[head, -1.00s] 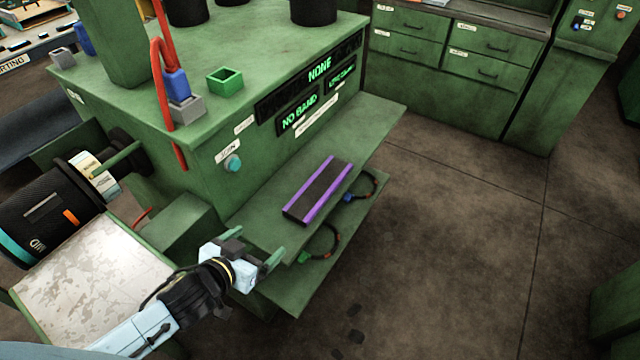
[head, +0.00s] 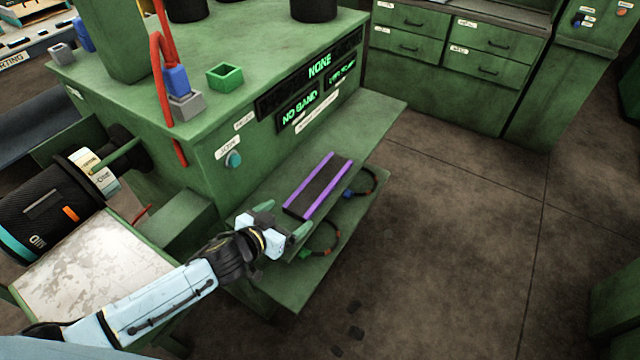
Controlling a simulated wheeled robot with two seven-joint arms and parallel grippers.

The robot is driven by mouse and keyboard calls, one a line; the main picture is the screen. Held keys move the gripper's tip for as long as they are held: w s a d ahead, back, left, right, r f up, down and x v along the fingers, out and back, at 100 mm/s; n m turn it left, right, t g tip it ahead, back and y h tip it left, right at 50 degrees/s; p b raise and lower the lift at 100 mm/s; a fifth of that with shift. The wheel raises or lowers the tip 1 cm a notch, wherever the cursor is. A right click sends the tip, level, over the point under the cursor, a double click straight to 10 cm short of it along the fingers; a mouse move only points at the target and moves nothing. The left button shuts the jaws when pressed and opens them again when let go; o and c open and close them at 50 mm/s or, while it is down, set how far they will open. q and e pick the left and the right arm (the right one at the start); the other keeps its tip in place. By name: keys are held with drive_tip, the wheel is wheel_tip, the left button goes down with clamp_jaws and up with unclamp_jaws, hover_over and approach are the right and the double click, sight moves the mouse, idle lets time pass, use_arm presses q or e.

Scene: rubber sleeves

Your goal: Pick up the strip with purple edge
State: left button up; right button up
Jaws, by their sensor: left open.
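The dark strip with purple edges (head: 318,186) lies flat on the upper green shelf (head: 372,128) at the front of the green machine. My left gripper (head: 284,228) is open at the near left end of that shelf, close to the strip's near end. A small gap seems to lie between its fingers and the strip; I cannot tell its height above the shelf. Nothing shows between its fingers. My right gripper is not in view.
A lower green shelf (head: 318,265) holds looped bands with blue and green clips. The machine's display (head: 320,68) reads "NONE" and "NO BAND". A green box (head: 225,77) sits on the machine top. Floor at right is clear.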

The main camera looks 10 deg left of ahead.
sight(297, 215)
use_arm(q)
drive_tip(key=x, duration=0.4)
drive_tip(key=shift+w+d+r, duration=0.1)
drive_tip(key=shift+d, duration=0.1)
drive_tip(key=shift+r, duration=0.1)
drive_tip(key=c, duration=1.1)
